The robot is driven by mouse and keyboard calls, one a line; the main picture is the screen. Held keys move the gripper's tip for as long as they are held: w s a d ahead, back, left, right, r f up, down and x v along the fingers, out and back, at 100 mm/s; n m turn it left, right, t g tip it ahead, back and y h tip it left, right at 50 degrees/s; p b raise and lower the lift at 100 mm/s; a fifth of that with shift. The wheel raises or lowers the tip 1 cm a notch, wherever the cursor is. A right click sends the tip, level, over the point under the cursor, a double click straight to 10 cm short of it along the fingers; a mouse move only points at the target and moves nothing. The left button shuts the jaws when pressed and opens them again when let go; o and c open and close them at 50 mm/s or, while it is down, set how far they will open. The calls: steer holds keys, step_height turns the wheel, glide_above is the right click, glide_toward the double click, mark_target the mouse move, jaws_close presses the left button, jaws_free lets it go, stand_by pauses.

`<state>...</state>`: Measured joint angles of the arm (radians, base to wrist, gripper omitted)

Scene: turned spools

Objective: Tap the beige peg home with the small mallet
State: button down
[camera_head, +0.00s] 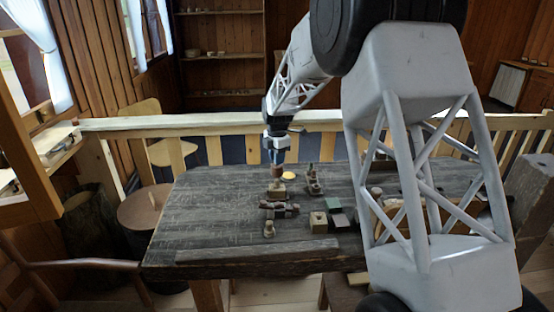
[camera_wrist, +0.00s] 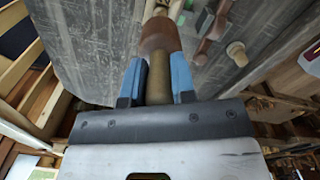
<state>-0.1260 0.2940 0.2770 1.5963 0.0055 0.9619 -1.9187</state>
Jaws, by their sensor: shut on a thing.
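My gripper (camera_wrist: 158,82) is shut on the handle (camera_wrist: 158,90) of the small mallet, one blue finger on each side. The mallet's brown head (camera_wrist: 160,38) lies beyond the fingertips. In the head view my gripper (camera_head: 277,150) is above the table, with the brown mallet head (camera_head: 277,171) below it. A light wooden block (camera_head: 276,193) stands directly under the head. A pale beige piece, likely the peg, shows just past the head in the wrist view (camera_wrist: 160,10). The head partly hides it, so I cannot tell whether they touch.
A yellow disc (camera_head: 289,175) and small turned pieces (camera_head: 313,184) are near the block on the dark table (camera_head: 205,215). A dark wooden piece (camera_head: 281,209), a spool (camera_head: 269,230), a holed block (camera_head: 318,223) and a green block (camera_head: 333,204) stand nearer. The table's left side is clear.

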steer(key=shift+f, duration=1.45)
steer(key=shift+r, duration=0.1)
steer(key=shift+r, duration=3)
